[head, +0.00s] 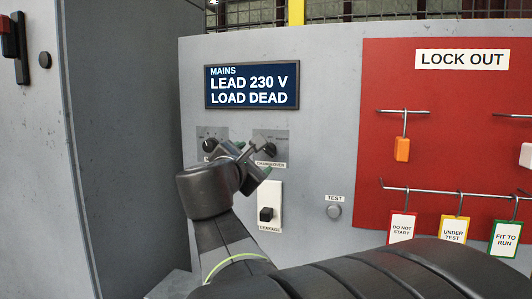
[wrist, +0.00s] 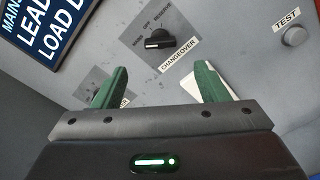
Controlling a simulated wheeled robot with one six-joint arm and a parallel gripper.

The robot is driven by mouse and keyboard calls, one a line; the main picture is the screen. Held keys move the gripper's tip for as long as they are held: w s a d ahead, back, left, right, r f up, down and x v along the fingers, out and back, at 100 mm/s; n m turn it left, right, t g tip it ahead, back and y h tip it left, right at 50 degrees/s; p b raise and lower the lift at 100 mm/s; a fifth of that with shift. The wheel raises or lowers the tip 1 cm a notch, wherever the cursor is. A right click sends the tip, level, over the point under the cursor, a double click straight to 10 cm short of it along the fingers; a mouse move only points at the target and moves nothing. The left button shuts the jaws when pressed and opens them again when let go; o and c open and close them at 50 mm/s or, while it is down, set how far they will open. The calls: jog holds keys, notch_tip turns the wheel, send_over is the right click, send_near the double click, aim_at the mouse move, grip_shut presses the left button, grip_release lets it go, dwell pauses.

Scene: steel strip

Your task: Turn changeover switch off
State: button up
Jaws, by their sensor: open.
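The changeover switch is a black rotary knob (wrist: 158,39) on a grey plate, above the label CHANGEOVER in the wrist view. Small position words, including OFF and RESERVE, are printed around it. Its white mark lies at the left side of the knob, seemingly towards the leftmost word. In the head view the knob (head: 270,149) is partly hidden by my gripper. My gripper (wrist: 161,70) is open, with two green fingers apart and nothing between them. The knob shows beyond the fingertips, midway between them. In the head view my gripper (head: 254,157) is in front of the panel.
A similar rotary switch (head: 210,146) is left of it. Below is a black rocker (head: 266,214) on a white plate. A TEST button (head: 334,211) is at right. A display (head: 252,86) reads LEAD 230 V, LOAD DEAD. A red LOCK OUT board (head: 380,75) holds tags on rails.

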aim_at(266, 152)
jog(key=x, duration=0.9)
jog(key=shift+f, duration=0.1)
jog(key=c, duration=1)
